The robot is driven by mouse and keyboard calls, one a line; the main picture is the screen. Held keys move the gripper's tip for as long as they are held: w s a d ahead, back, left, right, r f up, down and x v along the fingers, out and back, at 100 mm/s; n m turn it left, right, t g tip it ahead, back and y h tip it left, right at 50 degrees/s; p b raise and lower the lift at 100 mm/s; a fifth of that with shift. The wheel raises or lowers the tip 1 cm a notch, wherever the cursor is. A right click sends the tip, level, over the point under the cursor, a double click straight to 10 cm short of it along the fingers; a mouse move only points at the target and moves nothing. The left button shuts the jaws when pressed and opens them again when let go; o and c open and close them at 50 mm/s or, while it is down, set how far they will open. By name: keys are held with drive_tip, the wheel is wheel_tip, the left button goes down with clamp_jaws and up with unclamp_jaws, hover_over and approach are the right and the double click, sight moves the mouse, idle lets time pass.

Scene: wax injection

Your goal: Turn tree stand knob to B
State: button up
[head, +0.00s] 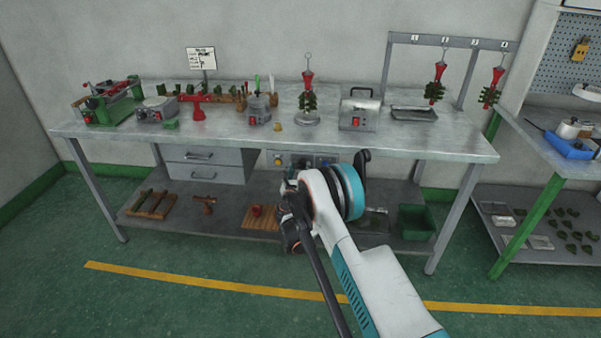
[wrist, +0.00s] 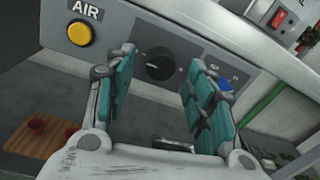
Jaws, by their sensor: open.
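A round black knob (wrist: 159,64) sits on the grey control panel (wrist: 202,52) in the wrist view. A small light mark shows on its left side; I cannot read a B beside it. My gripper (wrist: 162,58) is open, its two teal-padded fingers on either side of the knob in the picture. I cannot tell if they touch it. In the head view the panel (head: 283,160) is under the table's front edge, and my wrist hides part of it. The tree stand (head: 307,119) with a red and green wax tree stands on the table above.
A yellow button (wrist: 79,34) under the word AIR is left of the knob, and a blue button (wrist: 225,85) is right of it. The steel tabletop (head: 235,138) overhangs the panel. A wooden board (wrist: 38,138) lies on the shelf below.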

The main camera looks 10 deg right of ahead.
drive_tip(key=shift+x, duration=0.85)
drive_tip(key=shift+c, duration=0.2)
drive_tip(key=c, duration=1)
drive_tip(key=shift+c, duration=0.2)
